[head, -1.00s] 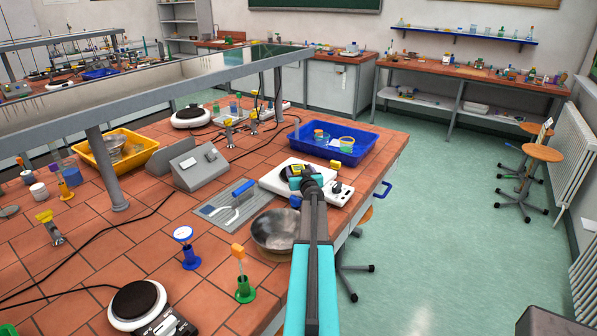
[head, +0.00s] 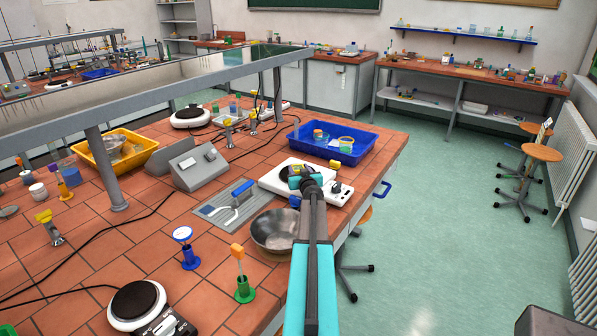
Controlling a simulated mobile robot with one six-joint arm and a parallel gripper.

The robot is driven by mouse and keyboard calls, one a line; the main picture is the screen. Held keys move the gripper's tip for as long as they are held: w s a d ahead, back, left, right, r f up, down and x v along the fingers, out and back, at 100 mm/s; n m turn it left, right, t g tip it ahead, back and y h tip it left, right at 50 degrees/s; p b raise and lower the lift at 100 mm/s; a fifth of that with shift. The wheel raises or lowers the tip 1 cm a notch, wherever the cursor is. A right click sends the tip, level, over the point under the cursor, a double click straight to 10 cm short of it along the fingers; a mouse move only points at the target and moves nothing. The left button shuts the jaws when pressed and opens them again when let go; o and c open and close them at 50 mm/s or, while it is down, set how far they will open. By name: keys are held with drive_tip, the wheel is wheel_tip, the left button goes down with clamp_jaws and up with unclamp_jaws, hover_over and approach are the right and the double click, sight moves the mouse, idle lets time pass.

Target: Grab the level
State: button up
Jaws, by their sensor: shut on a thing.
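My gripper (head: 297,173) is over the white hot plate or scale (head: 277,185) near the right end of the tiled bench. It is shut on a small yellow thing (head: 297,168), which I take for the level. The fingers hide most of it, and I cannot tell whether it touches the dark round plate below. Another small yellow block (head: 335,164) shows just right of the gripper, at the back of the white device.
A blue tray (head: 365,160) with beakers stands behind. A metal bowl (head: 262,243) sits left of my arm at the bench edge. A grey mat (head: 205,211) with a blue-handled tool, a grey sloped box (head: 187,177) and a metal frame post (head: 106,168) stand further left.

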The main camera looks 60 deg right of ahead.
drive_tip(key=shift+r+b, duration=0.3)
drive_tip(key=shift+r, duration=1.1)
drive_tip(key=shift+s+a+r, duration=0.1)
drive_tip(key=shift+s+r, duration=0.05)
drive_tip(key=shift+s, duration=0.15)
drive_tip(key=s+a+b, duration=0.3)
drive_tip(key=s, duration=0.4)
drive_tip(key=s+a+r+b, duration=0.1)
drive_tip(key=s+a+b, duration=0.2)
drive_tip(key=s, duration=0.4)
drive_tip(key=shift+r+b, duration=0.3)
drive_tip(key=shift+b, duration=0.05)
